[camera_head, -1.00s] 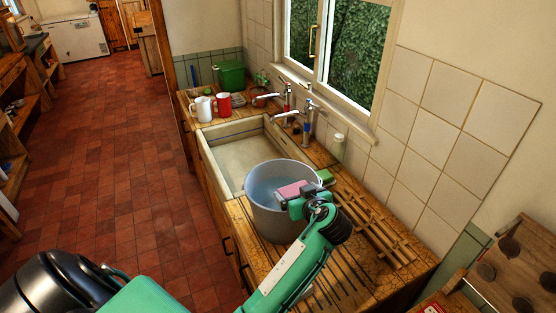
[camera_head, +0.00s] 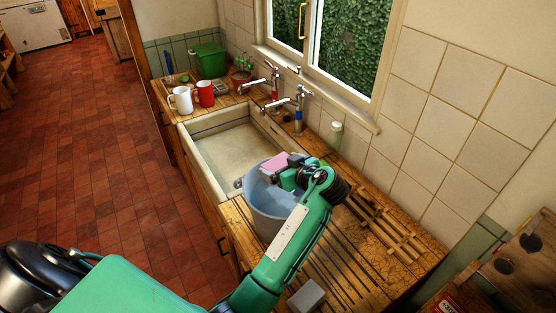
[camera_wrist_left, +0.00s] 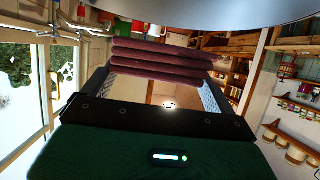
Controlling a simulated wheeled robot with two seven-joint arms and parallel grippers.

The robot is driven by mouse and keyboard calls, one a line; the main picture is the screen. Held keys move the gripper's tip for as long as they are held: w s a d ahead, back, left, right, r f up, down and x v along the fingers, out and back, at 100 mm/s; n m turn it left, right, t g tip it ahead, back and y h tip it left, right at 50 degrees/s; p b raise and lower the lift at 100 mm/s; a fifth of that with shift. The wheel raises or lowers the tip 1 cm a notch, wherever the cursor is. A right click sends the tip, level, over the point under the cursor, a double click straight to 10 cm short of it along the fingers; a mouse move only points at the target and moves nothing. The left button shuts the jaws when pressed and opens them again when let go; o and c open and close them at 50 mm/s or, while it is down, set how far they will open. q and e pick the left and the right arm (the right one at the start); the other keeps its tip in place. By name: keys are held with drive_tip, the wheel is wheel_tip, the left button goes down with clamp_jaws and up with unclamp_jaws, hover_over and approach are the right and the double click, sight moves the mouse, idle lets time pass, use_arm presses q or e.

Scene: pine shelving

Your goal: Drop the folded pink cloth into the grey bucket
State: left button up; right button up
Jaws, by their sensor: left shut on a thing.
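The folded pink cloth (camera_head: 273,163) is held by my left gripper (camera_head: 288,169), at the far side of the grey bucket's opening in the head view. The grey bucket (camera_head: 261,218) stands upright on the wooden drainboard by the sink. My left forearm covers its right side. In the left wrist view, the cloth (camera_wrist_left: 165,62) shows as stacked layers between the two fingers. A grey curved surface, which looks like the bucket (camera_wrist_left: 215,10), lies along the top edge, apart from the cloth. My right gripper is not in view.
The stone sink (camera_head: 205,190) is left of the bucket. Taps (camera_head: 298,110), a white mug (camera_head: 181,99), a red mug (camera_head: 206,93) and a green tub (camera_head: 208,60) stand behind it. A wooden rack (camera_head: 385,222) lies right of my gripper. A grey block (camera_head: 306,297) lies in front.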

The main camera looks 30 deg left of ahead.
use_arm(q)
wheel_tip(320, 180, down, 3)
drive_tip(key=shift+s+d+f, duration=0.1)
drive_tip(key=shift+f, duration=0.9)
drive_tip(key=o, duration=0.7)
drive_tip(key=shift+f, duration=0.1)
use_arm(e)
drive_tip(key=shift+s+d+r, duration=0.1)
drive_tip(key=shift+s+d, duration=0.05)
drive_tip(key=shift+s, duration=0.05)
